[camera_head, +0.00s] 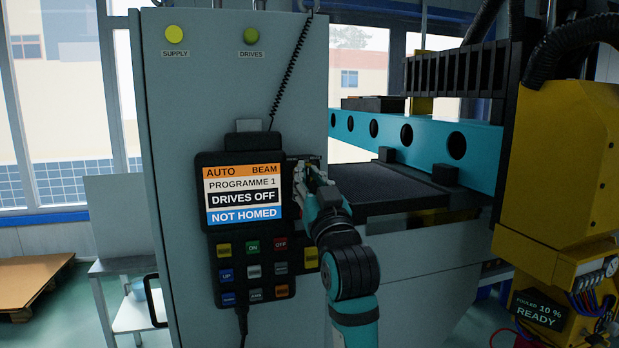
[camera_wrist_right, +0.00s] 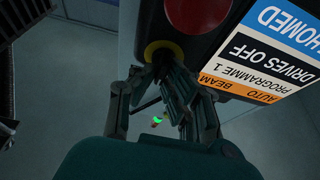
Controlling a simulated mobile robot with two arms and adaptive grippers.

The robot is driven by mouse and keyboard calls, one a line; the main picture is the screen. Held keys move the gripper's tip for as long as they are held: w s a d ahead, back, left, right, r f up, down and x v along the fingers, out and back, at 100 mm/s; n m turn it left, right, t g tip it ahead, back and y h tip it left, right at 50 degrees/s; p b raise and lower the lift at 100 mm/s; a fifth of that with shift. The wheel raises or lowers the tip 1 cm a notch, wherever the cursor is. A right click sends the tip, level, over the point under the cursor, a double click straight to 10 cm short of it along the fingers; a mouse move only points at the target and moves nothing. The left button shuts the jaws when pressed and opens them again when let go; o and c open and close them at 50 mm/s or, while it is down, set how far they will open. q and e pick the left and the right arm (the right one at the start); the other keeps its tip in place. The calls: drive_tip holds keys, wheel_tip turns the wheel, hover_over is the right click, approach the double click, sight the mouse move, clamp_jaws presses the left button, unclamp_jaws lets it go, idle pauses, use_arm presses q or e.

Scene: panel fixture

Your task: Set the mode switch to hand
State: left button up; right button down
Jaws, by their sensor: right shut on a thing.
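The handheld control panel (camera_head: 205,200) hangs on the grey cabinet. Its screen (camera_head: 243,194) reads AUTO, BEAM, PROGRAMME 1, DRIVES OFF and NOT HOMED. My right gripper (camera_head: 310,168) is at the panel's upper right edge, beside the screen, and covers the control there. In the right wrist view the screen (camera_wrist_right: 268,50) shows upside down. There, my right gripper (camera_wrist_right: 166,76) is shut on a dark knob, taken to be the mode switch, inside a yellow ring (camera_wrist_right: 154,46). The fingers hide most of the knob and its markings. My left gripper is not in view.
A red round button (camera_wrist_right: 185,14) is close beside the yellow ring. Several coloured keys (camera_head: 252,270) fill the panel's lower part. A coiled cable (camera_head: 290,75) hangs above. A teal beam (camera_head: 400,135) and a yellow machine head (camera_head: 555,170) stand to the right.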

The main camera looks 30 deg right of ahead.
drive_tip(key=shift+n, duration=0.3)
drive_tip(key=n+y+p, duration=0.1)
drive_tip(key=n, duration=0.2)
drive_tip(key=n+y+p, duration=0.1)
drive_tip(key=n+y, duration=0.1)
drive_tip(key=shift+r+n, duration=0.2)
drive_tip(key=shift+n, duration=0.2)
drive_tip(key=shift+f+n+y+p, duration=0.1)
drive_tip(key=shift+n+y+p, duration=0.7)
drive_tip(key=shift+n, duration=0.75)
drive_tip(key=shift+n+y+p, duration=0.75)
drive_tip(key=shift+n+y, duration=0.05)
drive_tip(key=shift+n, duration=0.75)
drive_tip(key=c, duration=1.4)
unclamp_jaws()
drive_tip(key=shift+f, duration=0.1)
drive_tip(key=shift+s+f+g, duration=0.1)
drive_tip(key=shift+s+g, duration=0.05)
drive_tip(key=shift+g, duration=0.15)
drive_tip(key=v, duration=1.1)
drive_tip(key=shift+s, duration=0.3)
